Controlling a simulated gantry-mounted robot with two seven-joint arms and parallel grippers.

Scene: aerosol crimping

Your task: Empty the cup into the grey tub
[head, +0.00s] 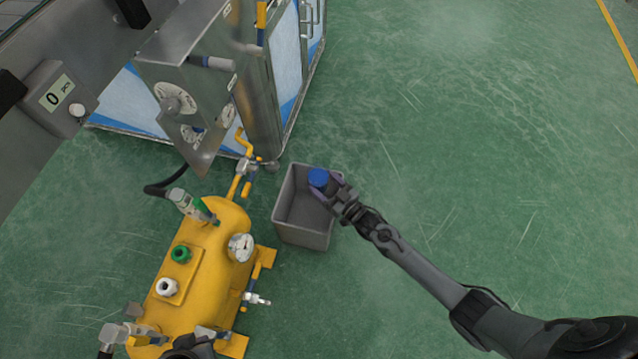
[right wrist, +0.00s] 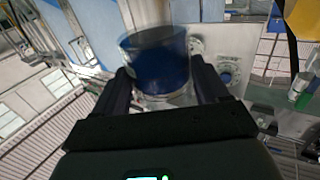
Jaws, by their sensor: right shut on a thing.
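The blue cup (head: 318,178) is held over the upper right part of the grey tub (head: 306,238). My right gripper (head: 327,189) reaches in from the lower right and is shut on the cup. In the right wrist view the cup (right wrist: 158,62) sits between the two dark fingers (right wrist: 162,88), with a paler, clear-looking band at its near end. I cannot tell the cup's exact tilt or what is in it. The visible inside of the tub looks bare; its upper right corner is partly hidden by the cup and gripper.
A yellow tank (head: 205,262) with valves and a gauge stands close left of the tub. A metal machine (head: 195,80) with dials stands beyond it, its post near the tub's upper left corner. The green floor is clear to the right.

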